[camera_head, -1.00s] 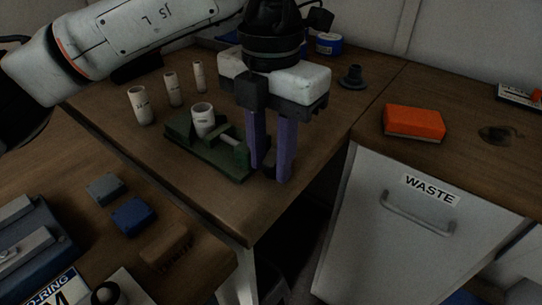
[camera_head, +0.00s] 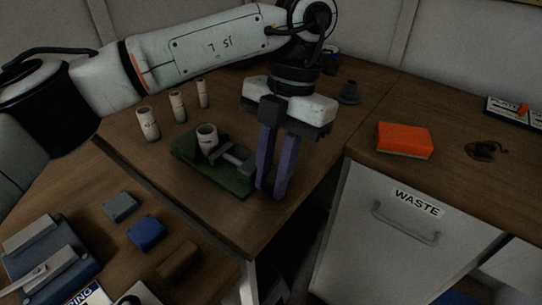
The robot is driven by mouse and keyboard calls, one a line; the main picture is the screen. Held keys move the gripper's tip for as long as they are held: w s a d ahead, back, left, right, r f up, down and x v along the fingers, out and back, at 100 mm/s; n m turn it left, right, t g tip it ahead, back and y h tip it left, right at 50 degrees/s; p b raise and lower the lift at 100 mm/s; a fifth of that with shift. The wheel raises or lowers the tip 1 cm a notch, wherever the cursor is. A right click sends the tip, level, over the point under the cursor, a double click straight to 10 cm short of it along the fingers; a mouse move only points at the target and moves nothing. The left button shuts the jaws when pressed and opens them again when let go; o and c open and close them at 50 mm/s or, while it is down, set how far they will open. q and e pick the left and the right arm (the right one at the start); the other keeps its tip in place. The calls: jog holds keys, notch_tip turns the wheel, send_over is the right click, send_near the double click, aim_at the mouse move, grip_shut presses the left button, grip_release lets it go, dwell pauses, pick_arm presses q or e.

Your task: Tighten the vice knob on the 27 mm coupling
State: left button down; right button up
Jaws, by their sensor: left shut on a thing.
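A green vice (camera_head: 190,158) sits on the wooden bench near its front edge. A white coupling (camera_head: 207,136) stands upright in it. A pale rod runs to the vice's right end. My left gripper (camera_head: 270,190) points down at that end, with its purple fingers just beyond the vice body. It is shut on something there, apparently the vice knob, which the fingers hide. My right gripper is not in view.
Several white couplings stand upright, including one left of the vice (camera_head: 149,124). A grey stepped part (camera_head: 349,92) stands behind the gripper. Blue and brown blocks lie front left.

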pick_arm(q)
jog(key=p, duration=0.1)
jog(key=g+y+p, duration=0.1)
jog(key=p, duration=0.1)
jog(key=shift+w+d+r+g, duration=0.15)
jog(key=shift+r+g, duration=0.15)
jog(key=shift+r, duration=0.1)
jog(key=shift+f+p, duration=0.15)
jog(key=shift+p, duration=0.65)
jog(key=shift+w+f+g, duration=0.1)
jog(key=shift+f+g, duration=0.05)
jog(key=shift+g, duration=0.15)
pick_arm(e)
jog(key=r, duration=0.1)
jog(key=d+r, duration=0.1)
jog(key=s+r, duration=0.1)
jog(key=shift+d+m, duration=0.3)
pick_arm(q)
jog(key=c, duration=1.9)
grip_release()
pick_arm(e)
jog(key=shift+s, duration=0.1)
pick_arm(q)
jog(key=shift+o, duration=0.2)
